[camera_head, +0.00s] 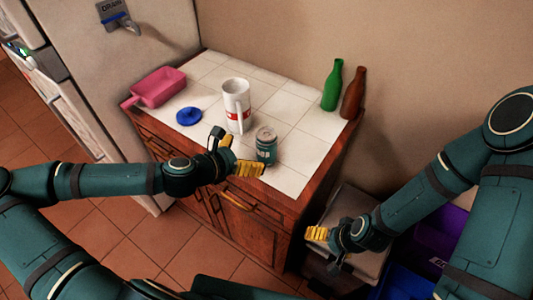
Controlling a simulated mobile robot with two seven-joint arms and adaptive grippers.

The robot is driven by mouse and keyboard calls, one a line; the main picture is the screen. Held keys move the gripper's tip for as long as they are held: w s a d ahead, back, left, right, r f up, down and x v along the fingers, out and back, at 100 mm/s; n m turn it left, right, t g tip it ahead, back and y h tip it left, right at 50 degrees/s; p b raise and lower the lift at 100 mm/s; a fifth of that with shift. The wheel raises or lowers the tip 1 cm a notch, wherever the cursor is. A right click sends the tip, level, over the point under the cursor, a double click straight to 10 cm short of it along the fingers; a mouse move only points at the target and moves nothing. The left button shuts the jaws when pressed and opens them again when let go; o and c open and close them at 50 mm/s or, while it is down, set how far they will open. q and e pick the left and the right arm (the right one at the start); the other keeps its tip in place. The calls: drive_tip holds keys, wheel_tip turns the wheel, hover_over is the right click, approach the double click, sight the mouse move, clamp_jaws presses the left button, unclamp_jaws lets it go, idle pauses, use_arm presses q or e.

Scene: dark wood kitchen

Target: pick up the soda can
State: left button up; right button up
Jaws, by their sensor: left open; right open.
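The soda can (266,147), teal with a silver top, stands upright on the white tiled counter (305,146) near its front edge. My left gripper (241,152) comes in from the left and is open, with its yellow fingers just left of the can. Its lower finger overlaps the can's lower left in the picture; I cannot tell whether it touches. My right gripper (325,243) is open and empty, low at the right of the counter, over a bin lid.
A green bottle (332,87) and a brown bottle (354,93) stand at the back right. Counter right of the can is clear.

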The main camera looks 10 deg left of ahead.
sight(259, 149)
use_arm(q)
drive_tip(key=b+x, duration=0.1)
drive_tip(key=x, duration=0.3)
drive_tip(key=shift+w+d, duration=0.1)
drive_tip(key=shift+w, duration=0.05)
drive_tip(key=b+x, duration=0.1)
drive_tip(key=x, duration=0.4)
drive_tip(key=shift+f, duration=0.15)
drive_tip(key=c, duration=1.3)
